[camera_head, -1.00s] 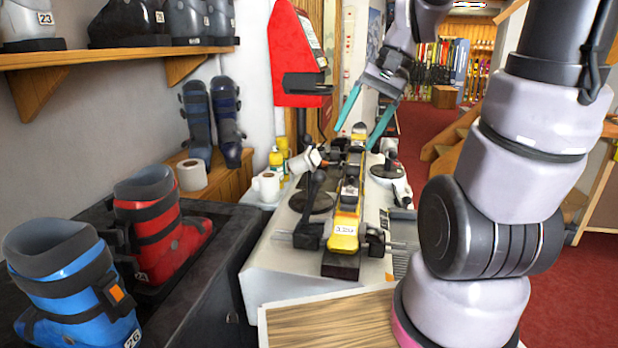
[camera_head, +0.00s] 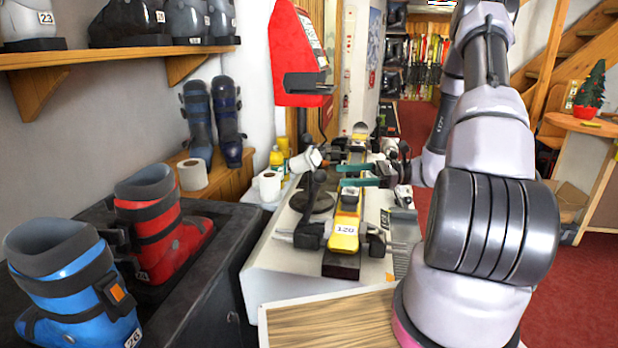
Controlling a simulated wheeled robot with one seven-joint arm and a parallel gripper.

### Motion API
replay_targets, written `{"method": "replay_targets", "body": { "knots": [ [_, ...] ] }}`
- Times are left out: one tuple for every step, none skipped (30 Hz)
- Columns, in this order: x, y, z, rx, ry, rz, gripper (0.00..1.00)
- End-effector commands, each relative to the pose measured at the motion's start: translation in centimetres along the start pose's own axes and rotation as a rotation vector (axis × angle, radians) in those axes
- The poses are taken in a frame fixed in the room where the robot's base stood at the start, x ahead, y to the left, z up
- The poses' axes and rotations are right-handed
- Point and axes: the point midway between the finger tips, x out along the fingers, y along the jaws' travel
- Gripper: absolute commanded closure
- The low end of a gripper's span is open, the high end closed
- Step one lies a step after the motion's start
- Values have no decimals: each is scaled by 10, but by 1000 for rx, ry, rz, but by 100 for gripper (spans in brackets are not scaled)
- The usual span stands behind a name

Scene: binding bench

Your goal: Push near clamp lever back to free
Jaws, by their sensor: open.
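The near clamp (camera_head: 309,234) stands on the left side of the yellow ski (camera_head: 345,226) at its near end. Its black lever (camera_head: 313,200) stands upright, with a dark knob at the top. My gripper (camera_head: 338,176) is open above the ski, its two teal fingers pointing left towards the lever's top. The fingertips look close to the right of the knob; I cannot tell whether they touch it. A second black clamp part (camera_head: 376,241) sits right of the ski. The farther bench parts are partly hidden by my gripper and arm.
The white bench (camera_head: 290,270) carries a round dark disc (camera_head: 312,202) and a white-and-black tool (camera_head: 306,160). Paper rolls (camera_head: 270,185) and yellow bottles (camera_head: 277,160) stand at its left. Red and blue boots (camera_head: 155,230) stand on a dark unit at left.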

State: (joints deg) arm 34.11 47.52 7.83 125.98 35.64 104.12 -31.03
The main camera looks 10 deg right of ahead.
Motion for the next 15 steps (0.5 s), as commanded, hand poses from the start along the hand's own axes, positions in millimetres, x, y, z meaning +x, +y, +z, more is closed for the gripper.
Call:
{"method": "replay_targets", "body": {
  "knots": [
    [-1,-1,-3,8,-10,-12,22],
    [0,-2,-3,11,-14,-16,22],
    [2,-2,-4,13,-17,-19,22],
    [4,-2,-4,14,-18,-20,22],
    [7,-2,-4,14,-18,-19,22],
    [12,-2,-4,13,-18,-16,22],
    [16,-2,-3,13,-17,-16,22],
    [21,-2,-3,13,-17,-16,22],
    [29,-1,-3,14,-18,-14,22],
    [34,-2,-3,14,-18,-15,22],
    [41,-2,-3,14,-18,-13,22],
    [49,-2,-2,13,-17,-14,22],
    [54,-2,-2,13,-16,-13,22],
    [60,-2,-2,12,-16,-13,22],
    [68,-2,-2,12,-16,-14,22]
  ]
}}
